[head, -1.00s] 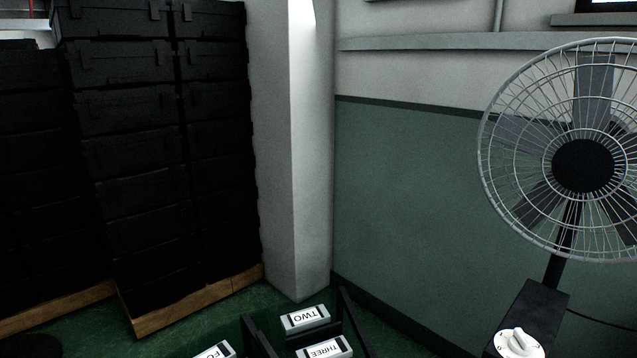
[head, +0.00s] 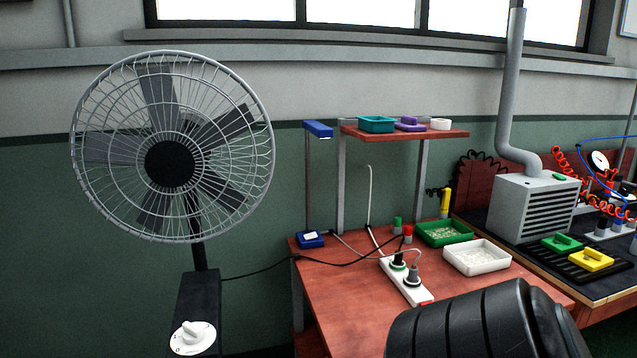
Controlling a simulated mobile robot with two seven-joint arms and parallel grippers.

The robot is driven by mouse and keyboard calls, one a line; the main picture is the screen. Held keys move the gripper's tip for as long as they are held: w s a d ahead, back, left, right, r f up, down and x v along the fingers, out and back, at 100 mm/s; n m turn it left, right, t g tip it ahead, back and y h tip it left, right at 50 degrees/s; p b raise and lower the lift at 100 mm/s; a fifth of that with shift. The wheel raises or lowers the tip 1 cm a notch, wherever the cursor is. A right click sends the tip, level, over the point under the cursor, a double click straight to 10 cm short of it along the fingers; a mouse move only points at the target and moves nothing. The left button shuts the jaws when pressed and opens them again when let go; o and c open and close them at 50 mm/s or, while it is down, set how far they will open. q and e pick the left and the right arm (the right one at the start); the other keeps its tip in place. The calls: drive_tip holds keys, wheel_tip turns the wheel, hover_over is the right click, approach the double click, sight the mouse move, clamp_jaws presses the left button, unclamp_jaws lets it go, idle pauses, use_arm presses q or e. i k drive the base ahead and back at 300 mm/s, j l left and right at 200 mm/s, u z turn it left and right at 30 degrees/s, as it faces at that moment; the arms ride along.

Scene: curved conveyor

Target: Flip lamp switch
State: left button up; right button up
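A blue lamp head (head: 318,129) sits on top of a thin grey post at the left end of the red-brown workbench (head: 345,300). At the post's foot is a small blue box with a white switch (head: 310,237), which looks like the lamp's switch; its position is too small to tell. I cannot tell whether the lamp is lit. Neither of my grippers shows in the head view.
A standing fan (head: 170,165) with a white knob (head: 193,338) stands left of the bench. A power strip (head: 406,280), a green tray (head: 443,234) and a white tray (head: 477,258) lie on the bench. A dark ribbed shape covers its front right.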

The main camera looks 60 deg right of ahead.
sight(313, 236)
drive_tip(key=z, duration=2.05)
